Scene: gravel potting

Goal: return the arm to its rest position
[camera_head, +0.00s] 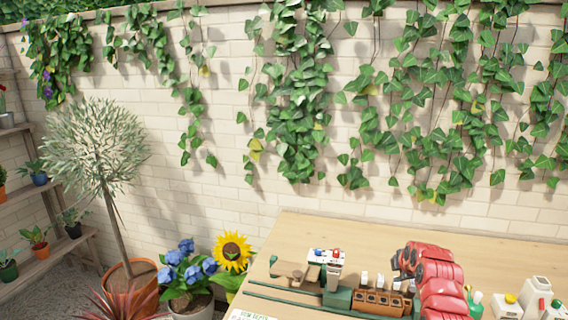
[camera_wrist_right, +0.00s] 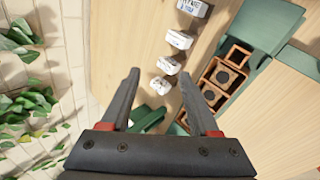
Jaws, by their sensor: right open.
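My right arm (camera_head: 438,285) is red and reaches over the back part of the wooden table at the right of the head view. Its fingertips cannot be made out there. My left gripper does not show in either view.
The wooden table (camera_head: 310,232) carries a green tray (camera_head: 337,298), terracotta pots (camera_head: 378,301), small white labelled items (camera_wrist_right: 179,39) and white bottles (camera_head: 535,292). An ivy-covered brick wall (camera_head: 225,130) stands behind. A sunflower (camera_head: 232,250) grows left of the table.

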